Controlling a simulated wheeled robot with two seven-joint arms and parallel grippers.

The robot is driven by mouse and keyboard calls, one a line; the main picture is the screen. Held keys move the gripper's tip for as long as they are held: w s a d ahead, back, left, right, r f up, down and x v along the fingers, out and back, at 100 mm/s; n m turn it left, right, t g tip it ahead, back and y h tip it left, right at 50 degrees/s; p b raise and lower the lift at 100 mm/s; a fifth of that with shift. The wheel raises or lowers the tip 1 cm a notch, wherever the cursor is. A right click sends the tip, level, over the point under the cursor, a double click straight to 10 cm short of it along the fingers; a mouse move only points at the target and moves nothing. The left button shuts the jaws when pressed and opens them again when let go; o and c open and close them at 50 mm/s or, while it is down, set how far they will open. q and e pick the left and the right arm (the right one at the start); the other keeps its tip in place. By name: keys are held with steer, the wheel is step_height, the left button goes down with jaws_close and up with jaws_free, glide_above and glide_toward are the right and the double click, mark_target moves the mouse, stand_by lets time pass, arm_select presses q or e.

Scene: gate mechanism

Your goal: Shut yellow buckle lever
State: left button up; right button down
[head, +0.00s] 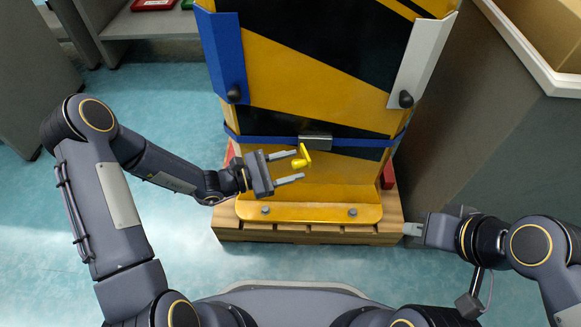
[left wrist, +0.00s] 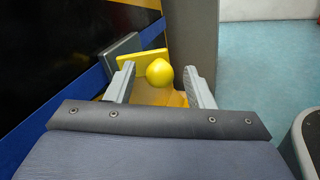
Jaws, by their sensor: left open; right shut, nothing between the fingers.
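The yellow buckle lever (head: 302,157) sticks out from the grey buckle (head: 316,141) on the blue strap (head: 360,142) around the yellow-and-black gate mechanism (head: 300,60). My left gripper (head: 294,167) is open, pointing right, with its fingertips near the lever's round knob. In the left wrist view, the yellow lever (left wrist: 144,60) and its ball knob (left wrist: 159,72) show between the open fingers of my left gripper (left wrist: 160,82). I cannot tell whether a finger touches the knob. My right gripper (head: 412,229) is shut and empty beside the pallet's right end.
The mechanism stands on a wooden pallet (head: 300,234). A blue guard (head: 227,60) and a white guard (head: 420,60) with black knobs flank its upper part. A grey cabinet (head: 480,130) stands close on the right. A shelf (head: 150,25) is at the back left. The left floor is clear.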

arm_select(q)
steer(key=shift+d, duration=0.15)
jaws_close()
stand_by(0.4)
